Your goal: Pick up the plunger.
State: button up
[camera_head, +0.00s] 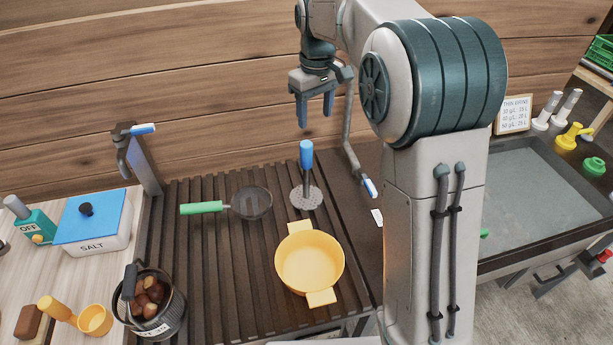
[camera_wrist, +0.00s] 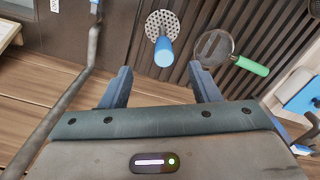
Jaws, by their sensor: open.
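The plunger (camera_head: 306,155) stands upright on the dark slatted rack, with a blue handle on top and a perforated round disc at its foot. In the wrist view the plunger (camera_wrist: 164,50) is near the top centre, its blue handle end pointing down toward the gap between my fingers. My gripper (camera_head: 315,118) is open and empty, pointing down, and appears above the handle in the head view. In the wrist view my gripper (camera_wrist: 160,68) shows both blue fingers spread, with nothing between them.
A green-handled strainer (camera_head: 252,203) lies left of the plunger. A yellow pot (camera_head: 342,268) stands in front of it. A tap with a bent pipe (camera_head: 347,130) is close on the right. A wooden wall is behind. A salt box (camera_head: 115,238) and chestnut bucket (camera_head: 172,318) are left.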

aim_at(306, 152)
jog(key=f, duration=0.3)
jog(key=w+f, duration=0.1)
jog(key=f, duration=0.2)
jog(key=a+f, duration=0.1)
jog(key=f, duration=0.2)
jog(key=shift+w+a+p, duration=0.1)
jog(key=shift+w+p, duration=0.2)
jog(key=shift+w, duration=0.05)
jog(key=f, duration=0.2)
jog(key=f+p, duration=0.1)
jog(key=f, duration=0.1)
jog(key=shift+w+a, duration=0.15)
jog(key=shift+a, duration=0.25)
jog(key=shift+f, duration=0.6)
grip_shut()
